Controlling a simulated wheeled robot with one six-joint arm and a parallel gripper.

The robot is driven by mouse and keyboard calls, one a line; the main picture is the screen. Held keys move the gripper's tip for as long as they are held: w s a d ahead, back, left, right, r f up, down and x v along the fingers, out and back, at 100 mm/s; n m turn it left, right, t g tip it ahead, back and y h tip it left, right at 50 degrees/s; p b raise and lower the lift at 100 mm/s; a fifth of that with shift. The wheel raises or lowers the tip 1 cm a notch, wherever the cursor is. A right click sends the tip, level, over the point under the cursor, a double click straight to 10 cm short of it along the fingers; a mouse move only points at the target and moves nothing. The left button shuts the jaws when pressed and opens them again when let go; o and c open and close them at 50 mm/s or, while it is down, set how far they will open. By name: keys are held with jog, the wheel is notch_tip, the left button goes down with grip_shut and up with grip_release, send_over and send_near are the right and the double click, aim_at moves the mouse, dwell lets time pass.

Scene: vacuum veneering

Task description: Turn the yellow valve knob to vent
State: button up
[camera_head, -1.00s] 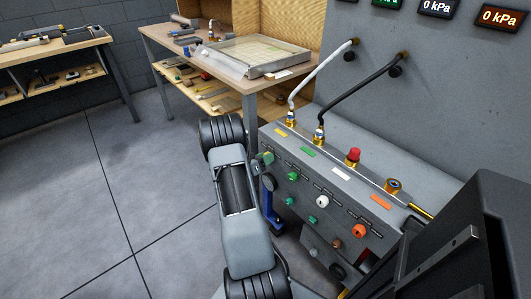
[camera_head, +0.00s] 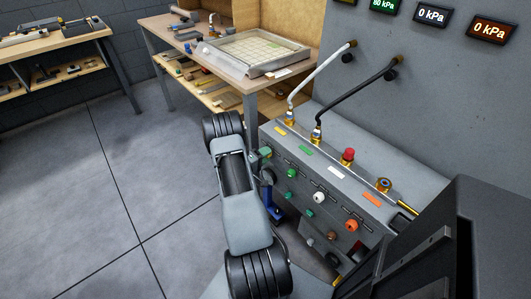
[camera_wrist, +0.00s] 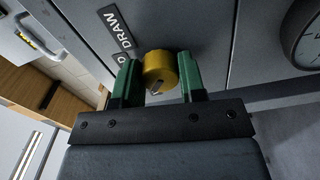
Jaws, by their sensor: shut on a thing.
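The yellow valve knob (camera_wrist: 161,62) shows in the wrist view as a round cap with a dark slot on its face, close to a grey panel. My gripper (camera_wrist: 158,80) has its green fingers on either side of the knob and is shut on it. A dark label (camera_wrist: 114,22) reading DRAW is beside the knob, with a second label partly hidden behind the left finger. In the head view my arm hides the yellow knob, and I cannot read its turned position.
The valve panel (camera_head: 335,170) carries green, white and orange knobs near my arm. A white hose (camera_head: 318,73) and black hose (camera_head: 353,90) rise from its top. A dial gauge (camera_wrist: 303,35) is right of my gripper. A workbench (camera_head: 181,47) stands behind; the left floor is clear.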

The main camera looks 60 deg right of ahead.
jog(key=shift+s+f+n+p, duration=0.15)
jog(key=shift+n+p, duration=0.2)
jog(key=shift+n, duration=0.75)
jog(key=o, duration=0.9)
jog(key=v, duration=1.4)
